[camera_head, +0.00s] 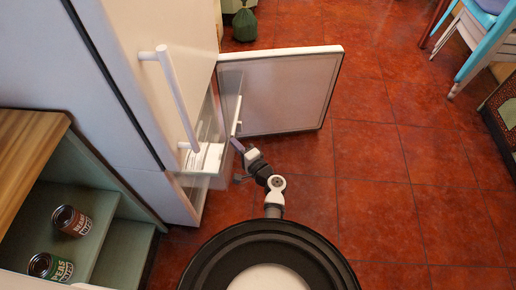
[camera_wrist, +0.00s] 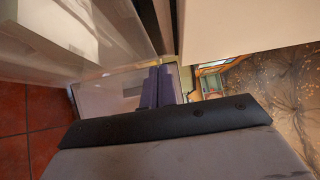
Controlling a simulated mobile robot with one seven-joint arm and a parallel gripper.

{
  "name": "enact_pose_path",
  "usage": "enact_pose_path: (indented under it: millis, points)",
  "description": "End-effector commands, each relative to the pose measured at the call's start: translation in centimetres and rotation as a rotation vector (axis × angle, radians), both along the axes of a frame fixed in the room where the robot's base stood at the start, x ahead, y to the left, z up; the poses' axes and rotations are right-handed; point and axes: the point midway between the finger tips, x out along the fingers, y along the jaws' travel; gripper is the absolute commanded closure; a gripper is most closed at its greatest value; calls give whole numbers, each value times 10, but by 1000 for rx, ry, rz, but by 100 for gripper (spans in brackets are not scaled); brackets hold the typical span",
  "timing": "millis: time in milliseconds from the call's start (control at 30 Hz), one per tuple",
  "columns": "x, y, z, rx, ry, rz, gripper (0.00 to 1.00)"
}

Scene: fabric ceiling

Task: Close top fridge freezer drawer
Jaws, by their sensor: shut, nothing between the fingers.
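The white fridge (camera_head: 190,22) stands at the left, with its lower freezer door (camera_head: 280,92) swung wide open to the right. The clear top freezer drawer (camera_head: 213,158) sticks out of the compartment, with a white item inside. My gripper (camera_head: 237,146) is at the drawer's front, beside its front panel. In the wrist view, the purple-grey fingers of my gripper (camera_wrist: 158,88) are together and empty, close to the edge of the clear drawer (camera_wrist: 115,70). I cannot tell whether they touch it. The fridge's upper door, with a long white handle (camera_head: 178,100), is shut.
A shelf unit with a wooden top (camera_head: 25,150) stands at the lower left, holding two cans (camera_head: 71,220). A green bag (camera_head: 244,24) lies on the floor at the back. Blue and white chairs (camera_head: 485,35) are at the far right. The red tiled floor (camera_head: 390,170) between is clear.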

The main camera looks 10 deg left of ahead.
Motion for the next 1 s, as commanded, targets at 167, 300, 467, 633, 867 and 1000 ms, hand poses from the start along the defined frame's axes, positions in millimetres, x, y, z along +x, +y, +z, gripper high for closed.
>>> enact_pose_path:
  millis: [167,300,467,633,867,1000]
  points:
    - [-1,52,-4,-1,-2,7,100]
    - [-1,86,-3,-1,-2,6,100]
    - [-1,118,-2,-1,-2,5,100]
    - [0,140,-1,0,-1,3,100]
    - [0,153,0,-1,-1,2,100]
    - [0,154,0,0,0,1,100]
